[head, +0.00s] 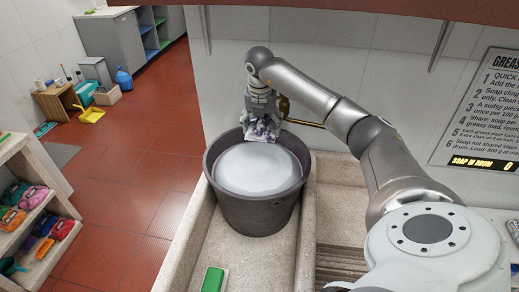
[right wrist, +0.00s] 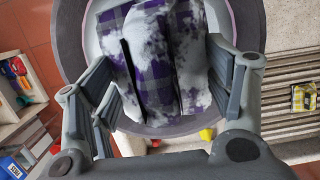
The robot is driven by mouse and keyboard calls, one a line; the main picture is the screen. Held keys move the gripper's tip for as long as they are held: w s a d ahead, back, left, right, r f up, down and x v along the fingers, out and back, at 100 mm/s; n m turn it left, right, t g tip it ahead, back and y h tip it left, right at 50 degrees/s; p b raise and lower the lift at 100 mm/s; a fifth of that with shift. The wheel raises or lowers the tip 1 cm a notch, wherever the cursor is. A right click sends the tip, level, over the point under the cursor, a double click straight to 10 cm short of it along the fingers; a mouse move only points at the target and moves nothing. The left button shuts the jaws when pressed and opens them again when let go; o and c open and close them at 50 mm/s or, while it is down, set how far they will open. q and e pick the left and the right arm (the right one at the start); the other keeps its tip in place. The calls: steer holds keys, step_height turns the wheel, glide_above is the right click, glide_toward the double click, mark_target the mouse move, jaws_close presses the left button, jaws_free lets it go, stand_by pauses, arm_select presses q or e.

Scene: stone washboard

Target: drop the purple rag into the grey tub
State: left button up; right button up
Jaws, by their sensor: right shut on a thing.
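The purple rag (head: 262,128) is a purple and white checked cloth with pale foam-like patches. My right gripper (head: 262,110) is shut on it and holds it over the back part of the grey tub (head: 256,210). In the right wrist view the rag (right wrist: 160,60) hangs between the two fingers, with the tub's rim (right wrist: 72,40) around it. The tub stands in the stone basin and holds a whitish, cloudy liquid. Whether the rag's lower edge touches the liquid I cannot tell. My left gripper is not in view.
A green block (head: 213,279) lies in the basin in front of the tub. The ribbed stone washboard (head: 340,262) is to the right. Shelves with colourful folded items (head: 30,205) stand at the left. A yellow checked item (right wrist: 303,97) lies at right in the wrist view.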

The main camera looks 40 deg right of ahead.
mark_target(260, 120)
steer(key=b+x, duration=0.1)
steer(key=x, duration=0.1)
steer(key=b+x, duration=0.1)
steer(key=a+b+x, duration=0.1)
steer(key=b+x, duration=0.1)
steer(key=shift+s+f, duration=0.2)
steer(key=shift+f, duration=0.25)
steer(key=o, duration=1.1)
steer(key=shift+r, duration=0.1)
steer(key=v, duration=1.1)
steer(key=shift+a+r, duration=0.1)
steer(key=shift+r, duration=0.3)
